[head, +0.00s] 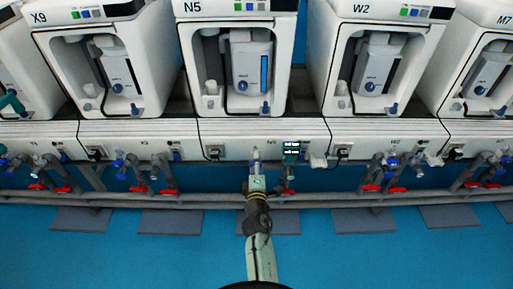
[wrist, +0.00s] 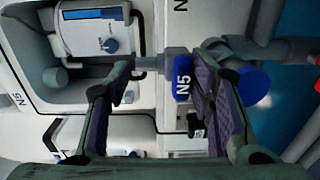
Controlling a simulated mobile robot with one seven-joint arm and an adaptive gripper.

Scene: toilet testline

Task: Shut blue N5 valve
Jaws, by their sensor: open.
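In the wrist view, a blue valve handle marked N5 (wrist: 182,78) sits on a grey pipe fitting between the two purple-padded fingers of my gripper (wrist: 166,68). The gripper is open, with a clear gap on the left side of the handle; whether the right finger touches it I cannot tell. A second blue rounded part (wrist: 252,86) shows just right of the right finger, partly hidden by it. In the head view, my gripper (head: 256,163) is at the pipework below the N5 unit (head: 247,8), and my arm hides most of the valve there.
White panels (head: 262,133) run under the row of units. A long grey pipe (head: 330,200) runs below them. Red-handled valves (head: 372,188) and blue valves (head: 393,162) stand at neighbouring stations. The blue floor in front is clear.

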